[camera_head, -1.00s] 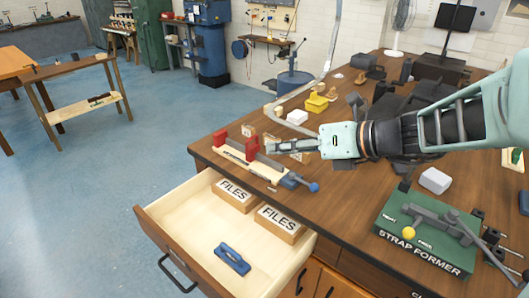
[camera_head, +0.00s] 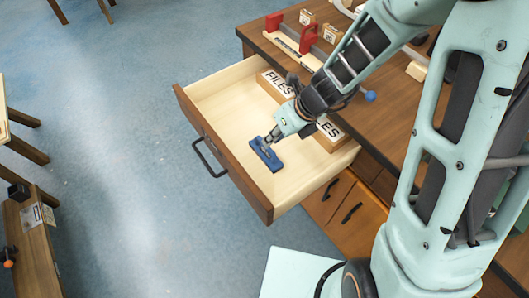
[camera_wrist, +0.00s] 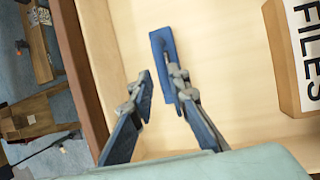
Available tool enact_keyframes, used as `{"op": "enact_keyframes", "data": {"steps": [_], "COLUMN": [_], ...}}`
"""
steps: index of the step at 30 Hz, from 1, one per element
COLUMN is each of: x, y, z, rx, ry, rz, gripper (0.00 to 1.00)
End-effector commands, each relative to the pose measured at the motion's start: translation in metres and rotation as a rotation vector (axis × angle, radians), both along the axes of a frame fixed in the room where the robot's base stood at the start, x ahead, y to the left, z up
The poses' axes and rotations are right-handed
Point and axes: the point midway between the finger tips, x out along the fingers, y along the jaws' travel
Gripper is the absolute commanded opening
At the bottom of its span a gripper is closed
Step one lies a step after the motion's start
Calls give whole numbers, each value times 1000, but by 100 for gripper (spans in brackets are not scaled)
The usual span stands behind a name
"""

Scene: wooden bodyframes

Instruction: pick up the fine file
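A blue bar-shaped tool (camera_head: 265,155) lies on the floor of the open drawer (camera_head: 225,122). It is the only loose tool in the drawer, but I cannot read any mark on it that names it the fine file. My gripper (camera_head: 274,136) reaches down into the drawer, right at this tool. In the wrist view my gripper (camera_wrist: 160,76) is open, its two fingers apart. The blue tool (camera_wrist: 158,42) shows beyond and beside the right finger, which hides part of it. I cannot tell whether they touch.
Two wooden blocks labelled FILES, one clear at the back (camera_head: 275,84) and one (camera_head: 330,132) partly behind my arm, stand in the drawer. The drawer front (camera_head: 222,160) rises close to the tool. A clamp with red jaws (camera_head: 307,40) lies on the bench above.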

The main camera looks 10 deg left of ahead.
Motion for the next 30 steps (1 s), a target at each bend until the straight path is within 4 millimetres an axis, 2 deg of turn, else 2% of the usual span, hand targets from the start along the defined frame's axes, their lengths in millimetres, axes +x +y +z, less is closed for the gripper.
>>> {"op": "enact_keyframes", "data": {"steps": [1,6,15,24,28,30], "x": [1,3,10,11,11,11], "y": [2,8,26,28,28,28], "z": [-8,-17,-54,-56,-56,-56], "rx": [0,1,2,1,1,1], "ry": [2,0,0,0,0,0], "rz": [0,0,-1,-1,-1,-1], "gripper": [16,16,16,16,2,0]}}
